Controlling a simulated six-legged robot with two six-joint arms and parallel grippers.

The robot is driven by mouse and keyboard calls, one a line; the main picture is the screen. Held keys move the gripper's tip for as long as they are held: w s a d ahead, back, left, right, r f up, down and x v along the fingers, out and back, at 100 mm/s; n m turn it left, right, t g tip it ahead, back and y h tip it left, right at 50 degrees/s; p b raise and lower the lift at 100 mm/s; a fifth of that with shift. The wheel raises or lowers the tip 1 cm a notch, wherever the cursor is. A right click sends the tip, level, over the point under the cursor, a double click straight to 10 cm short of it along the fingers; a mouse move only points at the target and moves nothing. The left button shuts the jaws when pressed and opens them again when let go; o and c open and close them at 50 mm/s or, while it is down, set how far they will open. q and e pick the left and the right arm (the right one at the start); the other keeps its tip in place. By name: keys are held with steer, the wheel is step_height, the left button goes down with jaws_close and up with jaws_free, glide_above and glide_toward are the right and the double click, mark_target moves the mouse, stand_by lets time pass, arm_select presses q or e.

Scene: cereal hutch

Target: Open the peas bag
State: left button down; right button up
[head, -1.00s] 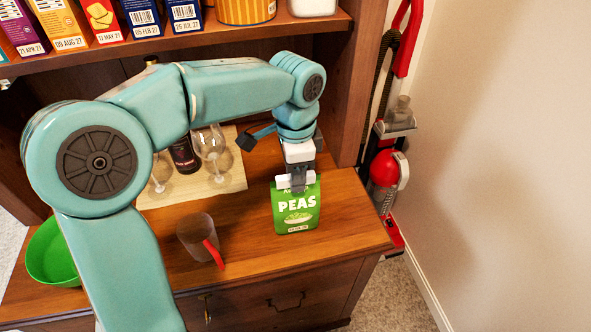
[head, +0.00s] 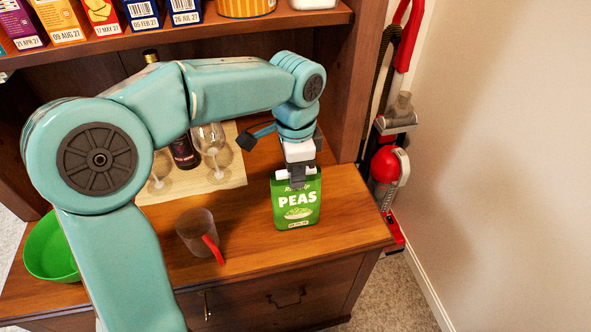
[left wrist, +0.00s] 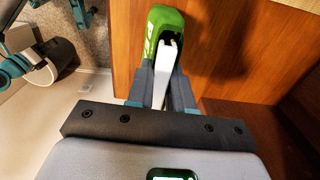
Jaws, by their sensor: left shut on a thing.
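The green peas bag (head: 297,205) stands upright on the wooden counter, its printed front facing me in the head view. A white bar-shaped clip (head: 282,174) lies across its top edge. My left gripper (head: 298,178) points down from above and is shut on the clip. In the left wrist view the white clip (left wrist: 163,70) runs between the two fingers (left wrist: 160,85), and the green bag (left wrist: 165,22) shows beyond its far end. I cannot tell whether the clip still grips the bag. My right gripper is out of view.
A cup with a red handle (head: 197,232) stands left of the bag. A green bowl (head: 48,250) is at the far left. Wine glasses (head: 210,141) and a dark bottle (head: 183,153) stand on a mat behind. The cereal shelf (head: 240,27) hangs above.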

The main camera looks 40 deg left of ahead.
arm_select(q)
steer(key=shift+r+p, duration=2.35)
steer(key=shift+r, duration=0.2)
steer(key=shift+s+f, duration=0.1)
steer(key=shift+s, duration=0.05)
